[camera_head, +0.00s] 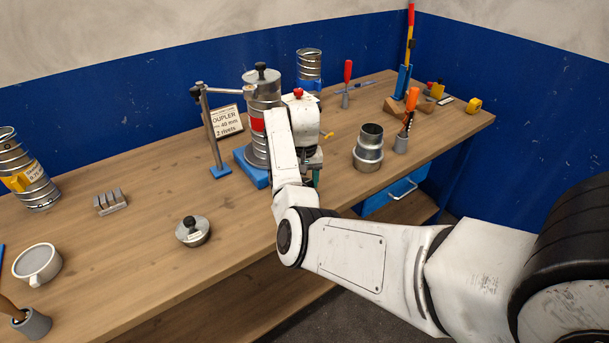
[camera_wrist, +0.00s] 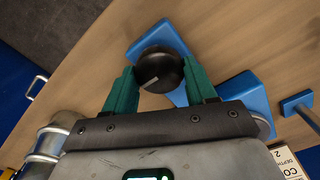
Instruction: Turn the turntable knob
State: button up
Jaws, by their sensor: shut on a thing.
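The black turntable knob (camera_wrist: 160,66), with a pale pointer line on its face, sits on a blue base (camera_wrist: 148,33) in the wrist view. My gripper (camera_wrist: 159,72) has its two green fingers on either side of the knob, shut on it. In the head view the blue base (camera_head: 250,168) shows under a metal duct (camera_head: 262,90) with a red label. My gripper (camera_head: 316,177) is at the right of that base, mostly hidden behind my wrist and forearm. The knob is hidden in the head view.
A blue-footed post (camera_head: 212,135) with a side arm stands left of the duct, by a sign (camera_head: 228,121). A stepped metal collar (camera_head: 369,148) stands to the right. A lidded tin (camera_head: 193,231) and a mug (camera_head: 38,264) are on the left bench, with bare wood between.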

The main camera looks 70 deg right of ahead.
jog(key=shift+r+n, duration=0.1)
jog(key=shift+n, duration=0.5)
jog(key=shift+p, duration=0.3)
jog(key=o, duration=1)
jog(key=shift+o, duration=0.2)
notch_tip(320, 180, up, 11)
jog(key=b, duration=0.1)
